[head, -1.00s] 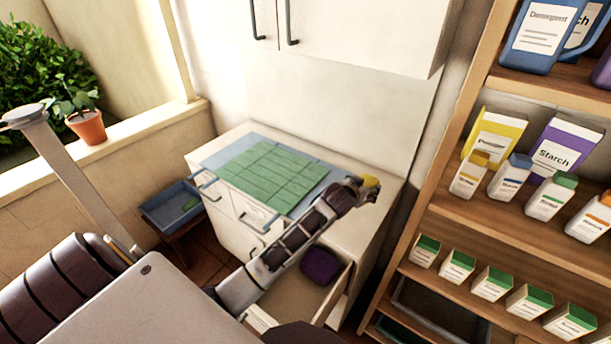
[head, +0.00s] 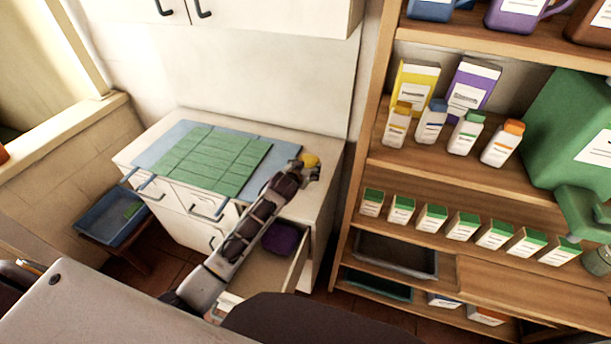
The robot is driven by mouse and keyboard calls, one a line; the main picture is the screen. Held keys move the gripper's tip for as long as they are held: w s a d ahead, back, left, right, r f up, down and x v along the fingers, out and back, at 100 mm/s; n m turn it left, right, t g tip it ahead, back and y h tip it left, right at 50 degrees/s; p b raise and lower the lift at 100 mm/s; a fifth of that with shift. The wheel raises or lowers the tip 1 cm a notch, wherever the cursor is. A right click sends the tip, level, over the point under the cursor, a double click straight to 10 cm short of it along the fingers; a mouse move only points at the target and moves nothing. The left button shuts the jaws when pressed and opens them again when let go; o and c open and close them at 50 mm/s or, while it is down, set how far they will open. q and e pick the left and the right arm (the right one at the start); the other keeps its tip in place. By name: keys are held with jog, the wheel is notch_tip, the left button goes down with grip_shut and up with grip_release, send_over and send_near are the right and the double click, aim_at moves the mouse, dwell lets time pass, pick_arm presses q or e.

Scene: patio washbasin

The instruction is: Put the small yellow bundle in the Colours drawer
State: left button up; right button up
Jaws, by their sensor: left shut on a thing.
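The small yellow bundle (head: 311,159) shows at the tip of my left gripper (head: 309,168), which is shut on it. The gripper holds it over the right end of the white cabinet's top (head: 322,152). My left arm reaches across the front of the cabinet and hides part of it. Below the arm, a drawer (head: 257,272) stands pulled open, with a dark purple bundle (head: 281,238) in it. I cannot read any label on this drawer. My right gripper is not in view.
A green gridded mat (head: 205,160) lies on a blue sheet on the cabinet top. A blue tray (head: 108,217) sits on a low stool at left. A wooden shelf unit (head: 440,183) with bottles and boxes stands close on the right.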

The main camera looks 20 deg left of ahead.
pick_arm(q)
jog(key=shift+f, duration=1.9)
jog(key=o, duration=1)
jog(key=shift+f, duration=0.1)
jog(key=shift+o, duration=0.2)
jog(key=shift+s, duration=0.1)
jog(key=shift+v, duration=6)
jog(key=shift+o, duration=0.4)
